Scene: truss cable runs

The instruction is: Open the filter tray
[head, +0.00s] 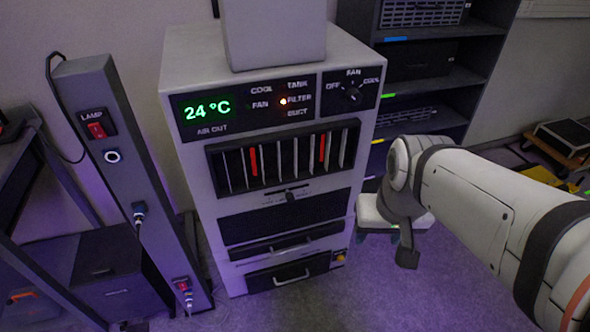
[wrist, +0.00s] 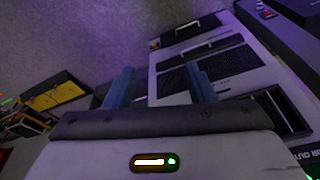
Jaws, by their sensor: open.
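The pale air-cooler cabinet (head: 190,110) stands in the middle of the head view. The cabinet front also shows in the wrist view (wrist: 168,82), turned over, with the tray handles near the top. My gripper (head: 381,239) is right of the cabinet, apart from the handles. In the wrist view its blue fingers (wrist: 162,85) are spread with nothing between them.
A slanted post (head: 130,165) with a lamp switch and plugged cables stands left. A dark shelf (head: 455,85) is behind right. Open floor (head: 370,290) lies in front and right of the cabinet.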

